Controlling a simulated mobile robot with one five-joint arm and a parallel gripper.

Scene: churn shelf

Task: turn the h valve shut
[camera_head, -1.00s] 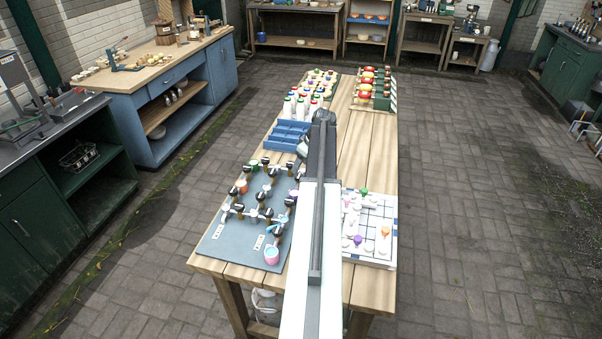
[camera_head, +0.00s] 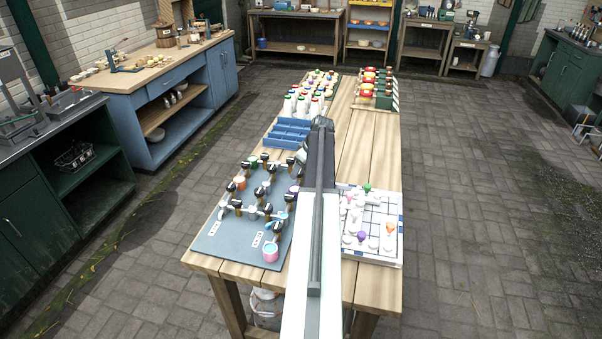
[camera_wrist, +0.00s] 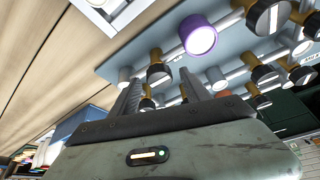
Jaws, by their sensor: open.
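The valve board (camera_head: 217,246) is a grey-blue panel on the left of the wooden table. It carries pale pipes and several brass valves with black handles; I cannot read which one is h. The board also shows tilted in the wrist view (camera_wrist: 125,65). There my gripper (camera_wrist: 160,92) is open, its two dark fingers pointing at the board. A brass valve with a black, white-striped handle (camera_wrist: 158,72) shows just beyond the gap between the fingertips. I cannot tell whether they touch it. In the head view my arm hides most of the gripper, near the board's right edge.
A purple-capped part (camera_wrist: 198,36) and other valves crowd close by. A white gridded board (camera_head: 372,228) with pegs lies to the right. A blue tray (camera_head: 287,132) and bottles stand behind.

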